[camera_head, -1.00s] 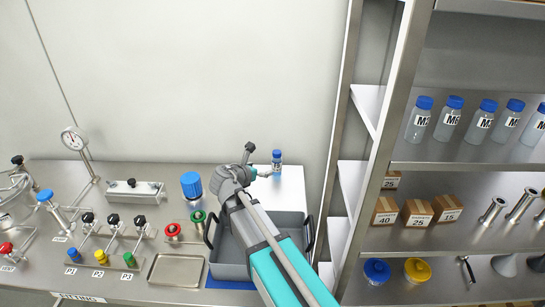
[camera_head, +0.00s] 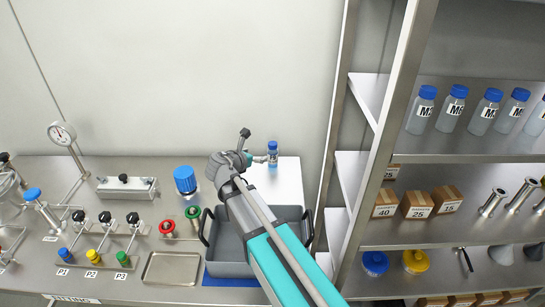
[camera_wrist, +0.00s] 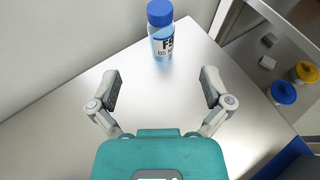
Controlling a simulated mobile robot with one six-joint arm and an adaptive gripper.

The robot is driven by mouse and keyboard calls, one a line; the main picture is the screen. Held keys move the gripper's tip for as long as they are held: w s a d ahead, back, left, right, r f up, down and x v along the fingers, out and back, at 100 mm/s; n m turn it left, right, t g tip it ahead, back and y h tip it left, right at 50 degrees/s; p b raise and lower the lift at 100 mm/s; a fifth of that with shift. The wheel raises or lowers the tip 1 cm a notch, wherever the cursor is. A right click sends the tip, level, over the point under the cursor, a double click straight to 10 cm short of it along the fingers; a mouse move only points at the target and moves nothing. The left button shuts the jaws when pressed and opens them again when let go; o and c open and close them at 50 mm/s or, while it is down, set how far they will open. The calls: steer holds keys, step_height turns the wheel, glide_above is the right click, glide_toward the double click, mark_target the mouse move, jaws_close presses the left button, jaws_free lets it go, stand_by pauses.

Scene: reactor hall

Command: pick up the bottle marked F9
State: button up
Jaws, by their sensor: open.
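The bottle marked F9 (camera_wrist: 161,45) has a blue cap, clear walls with bluish contents and a white label. In the head view my wrist is just left of the bottle and partly covers the gripper.
A grey tub (camera_head: 228,257) sits in front of the pale surface, under my arm. A larger blue-capped container (camera_head: 186,181) stands to the left. A steel shelf post (camera_head: 388,130) rises to the right; its shelves hold bottles marked M (camera_head: 423,110) and boxes (camera_head: 417,204).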

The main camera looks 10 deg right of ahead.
mark_target(270, 151)
steer(key=b+x, duration=0.2)
steer(key=x, duration=0.4)
steer(key=shift+w+f, duration=0.1)
steer(key=shift+f, duration=0.1)
steer(key=shift+w+d+f+b, duration=0.1)
steer(key=shift+w+d+b, duration=0.25)
steer(key=shift+d, duration=0.1)
steer(key=shift+f+b+x, duration=0.2)
steer(key=shift+b+x, duration=0.4)
steer(key=shift+x, duration=0.5)
steer(key=shift+f+b+x, duration=0.2)
steer(key=shift+b+x, duration=0.4)
steer(key=shift+x, duration=0.55)
steer(key=shift+w+d, duration=0.15)
steer(key=c, duration=1.3)
steer(key=shift+r, duration=0.15)
